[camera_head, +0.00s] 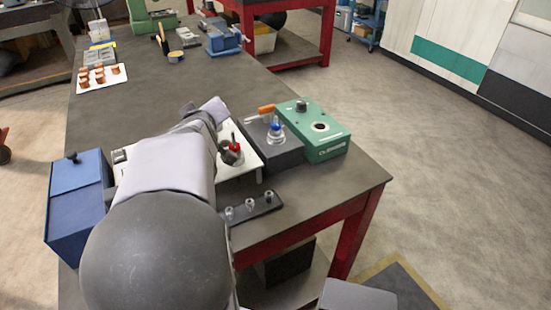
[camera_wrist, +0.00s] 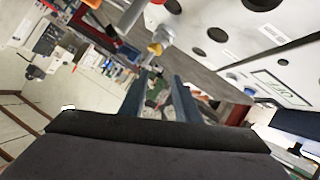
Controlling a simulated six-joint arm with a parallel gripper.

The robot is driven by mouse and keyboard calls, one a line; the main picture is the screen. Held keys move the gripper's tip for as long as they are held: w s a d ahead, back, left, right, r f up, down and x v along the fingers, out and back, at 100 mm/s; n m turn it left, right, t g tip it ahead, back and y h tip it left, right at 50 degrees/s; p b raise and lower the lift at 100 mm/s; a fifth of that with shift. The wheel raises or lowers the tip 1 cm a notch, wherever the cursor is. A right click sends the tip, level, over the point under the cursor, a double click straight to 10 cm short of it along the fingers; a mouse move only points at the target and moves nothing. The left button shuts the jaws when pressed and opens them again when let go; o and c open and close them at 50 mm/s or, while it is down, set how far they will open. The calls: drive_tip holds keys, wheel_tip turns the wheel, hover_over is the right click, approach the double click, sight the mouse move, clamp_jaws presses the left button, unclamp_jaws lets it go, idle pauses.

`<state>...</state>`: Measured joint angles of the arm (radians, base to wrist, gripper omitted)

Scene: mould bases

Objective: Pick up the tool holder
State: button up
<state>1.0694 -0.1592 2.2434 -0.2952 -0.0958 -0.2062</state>
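A small upright piece with a red part (camera_head: 234,147) stands on a white plate (camera_head: 246,169) in the head view; I cannot tell for sure that it is the tool holder. A blue-topped piece with a pale base (camera_head: 275,130) stands on a dark block (camera_head: 272,152) beside it. In the wrist view a grey shaft with a yellowish end (camera_wrist: 157,44) shows near a white panel with round holes (camera_wrist: 235,30). My gripper (camera_wrist: 161,76) has its two blue-grey fingers apart, with nothing seen held between them. In the head view my arm covers part of the white plate.
A green box (camera_head: 322,146) with a round hole sits near the right table edge. A blue box (camera_head: 77,200) stands at the left. A black strip with several metal pegs (camera_head: 254,206) lies in front. The table middle (camera_head: 150,90) is clear.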

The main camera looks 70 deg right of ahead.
drive_tip(key=s+d+m+g+h+b, duration=0.2)
drive_tip(key=s+d+h+b, duration=0.15)
drive_tip(key=s, duration=0.65)
drive_tip(key=s+d+m+g+h+b, duration=0.25)
drive_tip(key=s+d+b, duration=0.2)
drive_tip(key=s, duration=0.65)
drive_tip(key=m+t+p, duration=0.2)
drive_tip(key=m+t, duration=0.1)
drive_tip(key=m, duration=0.1)
approach(276, 121)
drive_tip(key=shift+d, duration=1.6)
drive_tip(key=p, duration=0.2)
drive_tip(key=d+p, duration=0.1)
drive_tip(key=shift+w+d+r+p, duration=0.15)
drive_tip(key=shift+w+r+p, duration=0.15)
drive_tip(key=shift+w+p, duration=0.1)
drive_tip(key=shift+d+f+p, duration=0.15)
drive_tip(key=shift+d+p, duration=0.2)
drive_tip(key=shift+p, duration=0.4)
drive_tip(key=shift+w+d+f, duration=0.1)
drive_tip(key=shift+d, duration=0.05)
drive_tip(key=shift+w+p+x, duration=0.15)
drive_tip(key=shift+p+x, duration=0.2)
drive_tip(key=shift+x, duration=0.9)
drive_tip(key=shift+w+p+x, duration=0.15)
drive_tip(key=shift+p+x, duration=0.15)
drive_tip(key=shift+x, duration=0.95)
